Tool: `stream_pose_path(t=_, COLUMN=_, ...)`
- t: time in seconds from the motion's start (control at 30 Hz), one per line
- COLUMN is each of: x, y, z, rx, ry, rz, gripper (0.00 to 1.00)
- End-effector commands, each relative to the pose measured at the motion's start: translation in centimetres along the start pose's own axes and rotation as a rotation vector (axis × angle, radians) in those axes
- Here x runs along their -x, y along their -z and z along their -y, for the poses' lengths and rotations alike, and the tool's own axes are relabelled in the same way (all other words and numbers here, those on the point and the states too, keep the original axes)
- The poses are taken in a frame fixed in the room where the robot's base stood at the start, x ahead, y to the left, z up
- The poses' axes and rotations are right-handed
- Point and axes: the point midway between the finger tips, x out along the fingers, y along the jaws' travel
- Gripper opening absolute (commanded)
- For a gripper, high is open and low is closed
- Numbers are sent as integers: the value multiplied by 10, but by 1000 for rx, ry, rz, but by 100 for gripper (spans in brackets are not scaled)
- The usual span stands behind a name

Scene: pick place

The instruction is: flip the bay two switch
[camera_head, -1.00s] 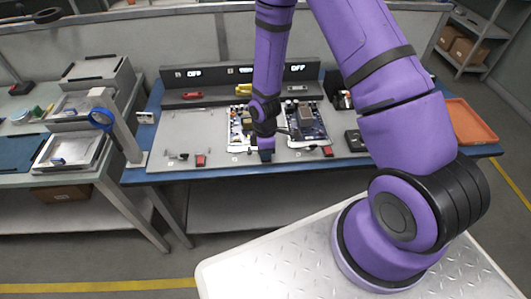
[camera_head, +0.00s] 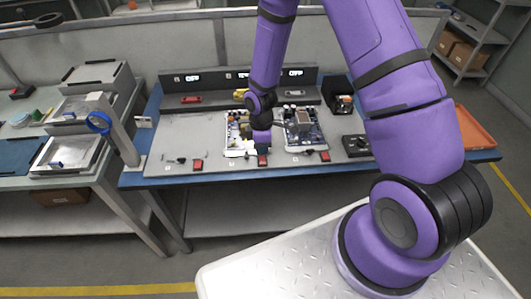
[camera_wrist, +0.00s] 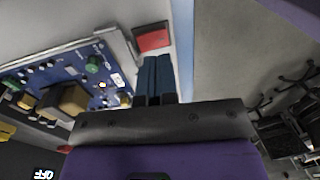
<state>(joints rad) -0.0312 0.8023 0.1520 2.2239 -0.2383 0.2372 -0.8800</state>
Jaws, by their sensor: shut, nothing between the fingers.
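The bay two switch is the middle red switch (camera_head: 263,160) at the front edge of the grey panel (camera_head: 200,130). My gripper (camera_head: 262,150) points down just behind it, fingers shut and empty. In the wrist view the red switch (camera_wrist: 152,38) lies just beyond the tips of the shut fingers (camera_wrist: 153,62); I cannot tell whether they touch. The middle display (camera_head: 243,73) is partly hidden by my arm and its reading is unclear.
Other red switches stand left (camera_head: 197,164) and right (camera_head: 325,156), under displays reading OFF. Two circuit boards (camera_head: 305,128) lie behind the switches. A black box (camera_head: 356,145) and an orange tray (camera_head: 475,127) are at the right.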

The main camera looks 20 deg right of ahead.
Motion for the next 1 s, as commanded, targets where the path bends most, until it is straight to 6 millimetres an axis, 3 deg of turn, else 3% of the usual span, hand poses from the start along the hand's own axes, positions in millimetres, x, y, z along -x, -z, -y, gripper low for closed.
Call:
stream_pose_path(t=0.1, x=23, y=3, z=4, rx=-1, ry=-4, rz=-2, gripper=0)
stream_pose_path(t=0.5, x=86, y=2, z=20, rx=0, ry=-3, rz=-1, gripper=0)
stream_pose_path(t=0.7, x=100, y=3, z=25, rx=0, ry=0, rz=0, gripper=0)
stream_pose_path(t=1.0, x=103, y=3, z=25, rx=0, ry=0, rz=0, gripper=0)
